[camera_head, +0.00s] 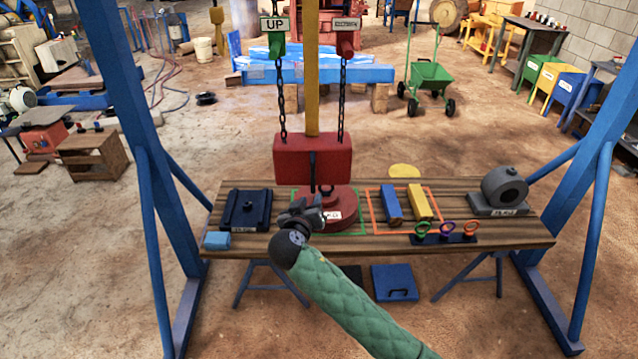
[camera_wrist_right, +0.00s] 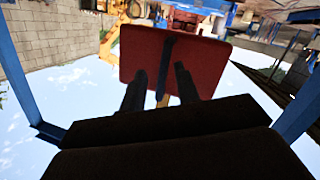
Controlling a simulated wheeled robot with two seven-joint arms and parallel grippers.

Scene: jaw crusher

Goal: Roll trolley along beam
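A red block (camera_head: 306,158) hangs at the middle of the blue gantry, with a yellow vertical bar (camera_head: 312,85) above it and a dark upright bar on its front. The trolley and overhead beam cannot be made out in these views. My right gripper (camera_head: 312,214) is just below and in front of the red block, over the bench. In the right wrist view the block (camera_wrist_right: 170,65) is ahead of the two fingers (camera_wrist_right: 160,88). They stand apart, with the dark bar between them in the picture; contact cannot be told. My left gripper is out of view.
Chains hold an UP sign (camera_head: 273,24) and another tag. The wooden bench (camera_head: 250,245) bears a round red piece (camera_head: 338,217), a blue bar (camera_head: 391,203), a yellow bar (camera_head: 420,201) and a grey housing (camera_head: 503,188). Blue gantry legs (camera_head: 150,180) flank the bench.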

